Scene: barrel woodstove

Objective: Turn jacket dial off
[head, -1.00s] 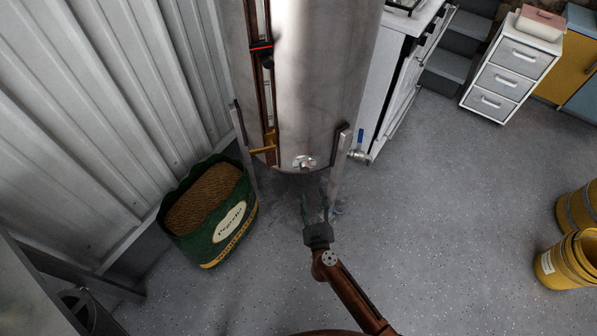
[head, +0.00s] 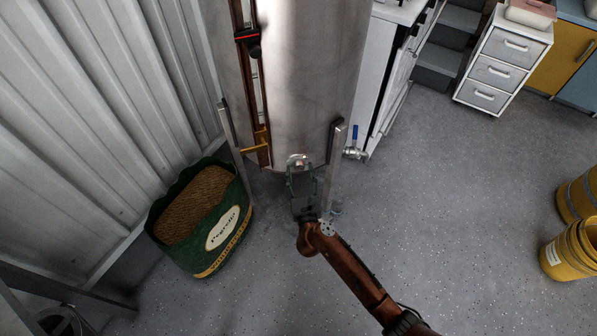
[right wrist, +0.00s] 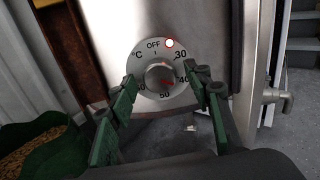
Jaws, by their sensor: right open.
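The jacket dial (head: 298,162) is a round knob on a silver plate, low on the front of a tall steel tank (head: 300,80). In the right wrist view the dial (right wrist: 160,76) shows OFF at the top, with 30, 40 and 50 around it. A red mark on the knob is at its lower right, towards 40. A small red-ringed white light is beside OFF. My right gripper (head: 303,172) is just in front of the dial. Its green fingers (right wrist: 160,100) are open, one on each side of the knob and apart from it. My left gripper is not in view.
A green sack (head: 240,185) of grain sits at the left by the corrugated wall. A blue-handled tap (head: 355,150) is right of the tank. Yellow buckets (head: 570,258) stand far right, with clear floor between.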

